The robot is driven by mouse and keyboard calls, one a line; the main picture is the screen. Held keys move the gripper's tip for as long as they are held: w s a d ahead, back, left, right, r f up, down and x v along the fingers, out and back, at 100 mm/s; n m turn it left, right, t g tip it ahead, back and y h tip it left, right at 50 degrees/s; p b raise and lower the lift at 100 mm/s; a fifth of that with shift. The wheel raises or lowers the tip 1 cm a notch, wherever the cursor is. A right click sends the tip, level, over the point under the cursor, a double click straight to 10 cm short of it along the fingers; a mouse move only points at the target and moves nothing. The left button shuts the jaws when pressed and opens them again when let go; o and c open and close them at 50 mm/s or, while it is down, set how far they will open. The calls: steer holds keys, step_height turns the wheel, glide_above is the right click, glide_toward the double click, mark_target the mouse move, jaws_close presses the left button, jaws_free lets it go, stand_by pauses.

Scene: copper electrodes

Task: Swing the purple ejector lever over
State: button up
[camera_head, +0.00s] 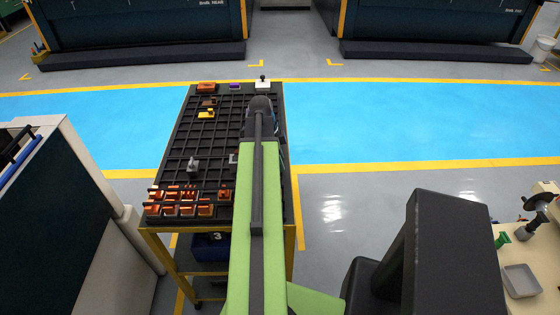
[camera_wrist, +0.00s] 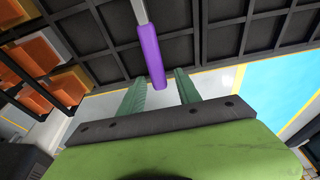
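The purple ejector lever (camera_wrist: 151,57) shows in the wrist view as a purple sleeve on a thin grey rod, running down from the top edge. My gripper (camera_wrist: 165,78) has two green fingers, spread apart. The lower end of the purple sleeve lies between them in the picture, with a gap on each side. I cannot tell its depth relative to the fingertips. In the head view my arm hides the fingers and I cannot make out the lever.
A black gridded rack top (camera_head: 222,130) stands on a yellow frame. Several copper-orange blocks (camera_head: 187,209) sit at its near left; they also show in the wrist view (camera_wrist: 38,55). A small purple piece (camera_head: 235,86), an orange block (camera_head: 206,87) and a white fixture (camera_head: 262,85) stand along the far edge.

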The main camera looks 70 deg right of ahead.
steer(key=p+v, duration=0.2)
steer(key=s+p+v, duration=0.1)
steer(key=p+v, duration=0.3)
steer(key=shift+s+d+r, duration=0.15)
steer(key=shift+d+r, duration=0.1)
steer(key=shift+r, duration=0.35)
steer(key=shift+f, duration=0.1)
steer(key=p+v, duration=1.7)
